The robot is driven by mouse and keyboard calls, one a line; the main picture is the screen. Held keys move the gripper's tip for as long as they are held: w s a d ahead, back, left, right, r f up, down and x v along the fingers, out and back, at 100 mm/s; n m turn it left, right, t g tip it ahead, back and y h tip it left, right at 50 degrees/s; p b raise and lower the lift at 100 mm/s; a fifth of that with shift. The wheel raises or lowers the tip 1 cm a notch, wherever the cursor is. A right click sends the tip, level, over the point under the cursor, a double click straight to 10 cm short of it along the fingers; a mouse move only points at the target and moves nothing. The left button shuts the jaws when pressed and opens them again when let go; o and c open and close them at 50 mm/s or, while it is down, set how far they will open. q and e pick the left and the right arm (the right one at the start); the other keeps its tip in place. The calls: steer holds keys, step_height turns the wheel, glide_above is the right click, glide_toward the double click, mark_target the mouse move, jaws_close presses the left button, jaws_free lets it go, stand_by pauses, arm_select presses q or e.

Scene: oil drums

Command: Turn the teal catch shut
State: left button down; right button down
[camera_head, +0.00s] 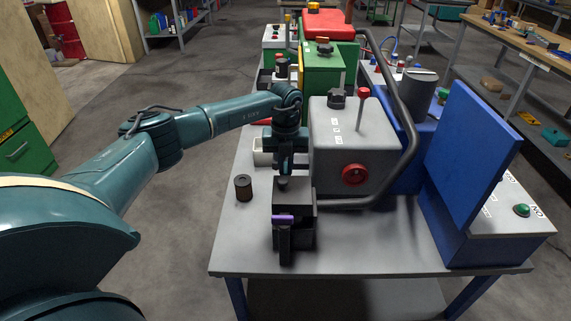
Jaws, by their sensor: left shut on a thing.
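My left arm comes in from the left, and its left gripper (285,172) points down at the left side of the grey machine box (352,140). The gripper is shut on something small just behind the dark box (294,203). The fingers and the dark box hide what it holds. I cannot make out a teal catch apart from my own teal arm. The dark box has a round dark knob (282,184) on top and a purple bar (284,219) on its front. My right gripper is not in view.
The grey machine has a red wheel (354,175) and a red-topped lever (361,105). A thick dark pipe (408,100) curves around its right side. A raised blue panel (474,160) stands at the right. A small dark cylinder (243,187) stands left of the dark box. The table's (350,250) front strip is clear.

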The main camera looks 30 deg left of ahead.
mark_target(286, 167)
arm_select(q)
steer(key=c, duration=1.5)
jaws_free()
steer(key=shift+r, duration=0.1)
step_height(286, 167, up, 13)
steer(key=shift+r+b, duration=0.1)
steer(key=shift+b, duration=0.65)
